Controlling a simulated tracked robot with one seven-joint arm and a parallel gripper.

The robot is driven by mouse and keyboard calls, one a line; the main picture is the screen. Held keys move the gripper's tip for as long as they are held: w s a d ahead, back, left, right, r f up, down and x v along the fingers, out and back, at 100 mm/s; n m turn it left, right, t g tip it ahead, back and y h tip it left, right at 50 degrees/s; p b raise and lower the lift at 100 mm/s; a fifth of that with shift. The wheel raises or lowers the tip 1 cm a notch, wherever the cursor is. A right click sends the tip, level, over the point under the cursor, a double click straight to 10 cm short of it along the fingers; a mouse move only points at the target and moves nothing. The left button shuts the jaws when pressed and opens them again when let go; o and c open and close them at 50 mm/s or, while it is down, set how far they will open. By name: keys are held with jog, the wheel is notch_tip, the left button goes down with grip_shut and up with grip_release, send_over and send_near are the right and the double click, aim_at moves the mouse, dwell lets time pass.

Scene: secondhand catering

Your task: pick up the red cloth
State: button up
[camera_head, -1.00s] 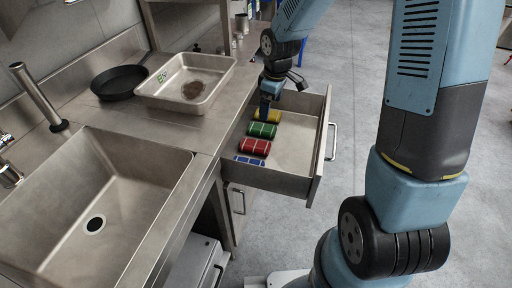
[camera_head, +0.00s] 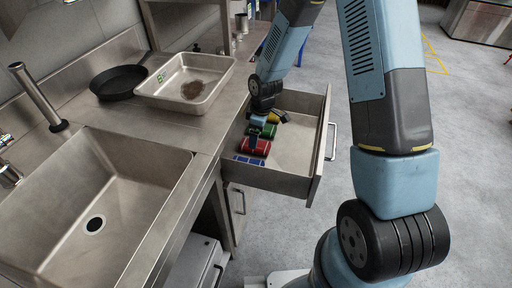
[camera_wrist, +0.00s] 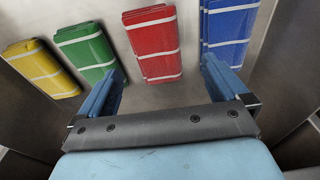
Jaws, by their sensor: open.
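The red cloth (camera_wrist: 153,43) lies folded in the open drawer, with white stripes across it. In the wrist view it sits between a green cloth (camera_wrist: 87,50) and a blue cloth (camera_wrist: 228,28). Contact with the cloth cannot be told. A yellow cloth (camera_wrist: 40,68) lies at the far left in the wrist view.
The drawer's walls (camera_head: 283,181) stand close around the cloths. Its right part is bare. On the counter are a metal tray (camera_head: 160,101) with a brown patch and a black pan (camera_head: 118,82). A sink (camera_head: 150,215) is at the left.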

jog(key=shift+w+a+f, duration=0.15)
jog(key=shift+f, duration=1.35)
jog(key=shift+w+a+f, duration=0.15)
jog(key=shift+f, duration=1.35)
jog(key=shift+c, duration=0.3)
jog(key=c, duration=1)
